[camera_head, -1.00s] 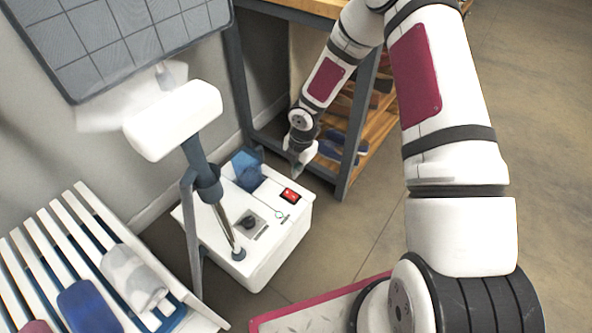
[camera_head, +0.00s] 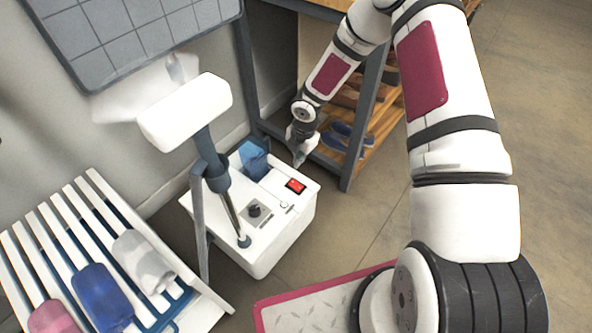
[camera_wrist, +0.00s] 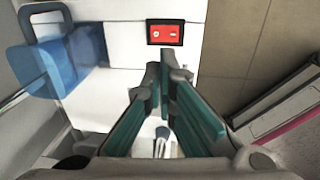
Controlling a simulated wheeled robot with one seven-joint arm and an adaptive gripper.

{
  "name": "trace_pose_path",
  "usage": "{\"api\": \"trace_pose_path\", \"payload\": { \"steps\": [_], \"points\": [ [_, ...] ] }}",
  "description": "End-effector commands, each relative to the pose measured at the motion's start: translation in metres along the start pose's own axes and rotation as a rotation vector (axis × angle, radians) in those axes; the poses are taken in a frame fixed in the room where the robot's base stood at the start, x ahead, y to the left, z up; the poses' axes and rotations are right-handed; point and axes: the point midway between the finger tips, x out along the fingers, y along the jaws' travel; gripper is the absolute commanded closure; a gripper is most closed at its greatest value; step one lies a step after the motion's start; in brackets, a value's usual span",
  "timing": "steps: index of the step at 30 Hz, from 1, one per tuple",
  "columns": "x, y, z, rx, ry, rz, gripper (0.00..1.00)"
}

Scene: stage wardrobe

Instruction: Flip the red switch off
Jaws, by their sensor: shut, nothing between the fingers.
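The red switch (camera_head: 295,186) sits on the top of a white box-shaped machine (camera_head: 275,240), near its right end. The switch also shows in the wrist view (camera_wrist: 165,33), a red rocker with white marks in a black frame. My gripper (camera_head: 299,160) is just beyond the switch in the head view, above the back right part of the machine. In the wrist view my gripper (camera_wrist: 160,68) is shut and empty, its fingertips together just below the switch in the picture. I cannot tell whether they touch the machine.
A blue tank (camera_head: 255,160) stands on the machine, left of my gripper. A dark knob (camera_head: 254,210) and an upright steamer pole (camera_head: 217,175) are also on it. A slatted white bench (camera_head: 40,240) with folded cloths is at left. A shelf post (camera_head: 362,125) stands close behind.

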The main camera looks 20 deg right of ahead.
Motion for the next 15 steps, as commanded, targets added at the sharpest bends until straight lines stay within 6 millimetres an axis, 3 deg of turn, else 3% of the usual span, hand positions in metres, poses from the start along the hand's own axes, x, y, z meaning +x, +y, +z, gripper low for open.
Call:
{"api": "trace_pose_path", "payload": {
  "steps": [15],
  "points": [
    [0.097,-0.001,-0.001,-0.001,0.001,-0.002,1.0]
  ]
}}
